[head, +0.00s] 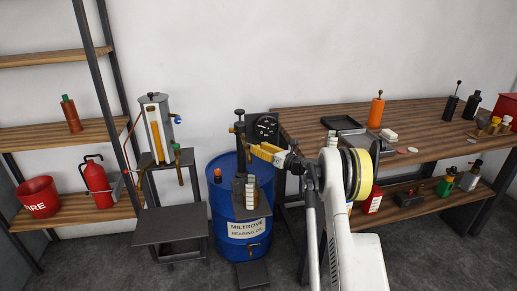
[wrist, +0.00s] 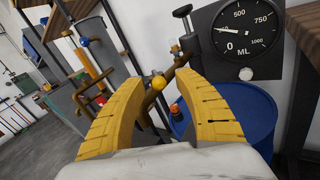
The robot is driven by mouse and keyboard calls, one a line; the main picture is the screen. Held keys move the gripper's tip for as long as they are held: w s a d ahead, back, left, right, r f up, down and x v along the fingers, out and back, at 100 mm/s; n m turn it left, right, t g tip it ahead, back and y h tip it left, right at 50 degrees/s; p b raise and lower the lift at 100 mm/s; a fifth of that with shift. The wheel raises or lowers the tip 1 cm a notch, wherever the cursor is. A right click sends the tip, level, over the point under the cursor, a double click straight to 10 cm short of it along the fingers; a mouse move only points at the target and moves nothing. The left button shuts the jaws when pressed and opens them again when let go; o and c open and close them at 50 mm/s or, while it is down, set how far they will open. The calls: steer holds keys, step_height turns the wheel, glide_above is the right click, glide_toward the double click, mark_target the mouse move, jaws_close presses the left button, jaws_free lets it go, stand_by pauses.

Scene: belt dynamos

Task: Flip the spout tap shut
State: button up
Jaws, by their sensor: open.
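A brown spout pipe (wrist: 177,66) slants down from the pump in the wrist view. In the head view, my gripper (head: 264,152) is beside the dark pump (head: 240,128) on the blue drum (head: 228,180) and hides the spout tap there.
A round dial (wrist: 243,27) stands right behind the pump. A workbench (head: 430,125) edge lies close on the right. A grey metal tank (head: 157,125) with a blue-knobbed tap stands on the left.

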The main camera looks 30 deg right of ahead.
steer(key=v, duration=1.1)
steer(key=shift+s, duration=0.2)
steer(key=shift+d, duration=0.1)
